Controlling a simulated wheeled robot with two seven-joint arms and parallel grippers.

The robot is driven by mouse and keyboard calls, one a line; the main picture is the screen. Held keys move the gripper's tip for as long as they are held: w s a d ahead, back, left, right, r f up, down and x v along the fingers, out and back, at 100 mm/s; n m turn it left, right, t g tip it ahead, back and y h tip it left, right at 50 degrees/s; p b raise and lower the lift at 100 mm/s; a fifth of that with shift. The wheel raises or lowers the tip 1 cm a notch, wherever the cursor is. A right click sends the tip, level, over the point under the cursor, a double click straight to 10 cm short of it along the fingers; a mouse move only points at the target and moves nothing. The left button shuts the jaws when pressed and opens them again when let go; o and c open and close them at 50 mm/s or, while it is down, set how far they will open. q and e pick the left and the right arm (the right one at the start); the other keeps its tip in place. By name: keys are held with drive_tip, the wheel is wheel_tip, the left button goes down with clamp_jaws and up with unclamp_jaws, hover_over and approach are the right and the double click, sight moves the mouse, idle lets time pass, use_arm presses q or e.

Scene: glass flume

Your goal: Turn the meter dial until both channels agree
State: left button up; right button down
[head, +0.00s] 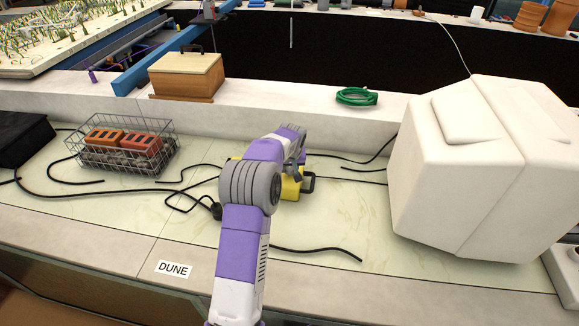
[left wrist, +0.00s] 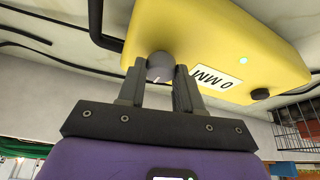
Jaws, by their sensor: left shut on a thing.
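The yellow meter (head: 291,188) lies on the pale bench in the head view, mostly hidden behind my left arm. In the left wrist view the meter (left wrist: 215,35) fills the top, with a white label (left wrist: 212,77) that seems to read "0 MM" upside down. A round grey dial (left wrist: 160,67) with a white mark sits on its near face. My left gripper (left wrist: 158,77) is shut on this dial, one finger on each side; in the head view the gripper (head: 297,172) is at the meter. I cannot make out two channel readings. My right gripper is out of view.
A small green light (left wrist: 243,60) and a dark knob (left wrist: 260,94) are on the meter. Black cables (head: 320,251) run across the bench. A wire basket of orange blocks (head: 165,133) stands left, a large white housing (head: 440,185) right. A wooden box (head: 186,82) is behind.

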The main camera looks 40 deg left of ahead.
use_arm(q)
drive_tip(key=shift+s+a+r+m+t+h+p, duration=0.1)
drive_tip(key=shift+m+t+h+p, duration=0.1)
drive_tip(key=shift+m+p, duration=0.25)
drive_tip(key=shift+a+m+t+h+p, duration=0.1)
drive_tip(key=shift+m+h+p, duration=0.15)
drive_tip(key=shift+m, duration=0.4)
drive_tip(key=m+h+p, duration=0.1)
drive_tip(key=m+p, duration=0.1)
drive_tip(key=m, duration=0.1)
drive_tip(key=m+h+p, duration=0.1)
drive_tip(key=m, duration=0.2)
drive_tip(key=m+h+p, duration=0.1)
drive_tip(key=m, duration=0.2)
drive_tip(key=shift+a+t, duration=0.1)
drive_tip(key=shift+t, duration=0.2)
drive_tip(key=o, duration=1)
drive_tip(key=shift+o, duration=0.2)
drive_tip(key=p+v, duration=0.1)
drive_tip(key=v, duration=0.6)
drive_tip(key=shift+r, duration=0.2)
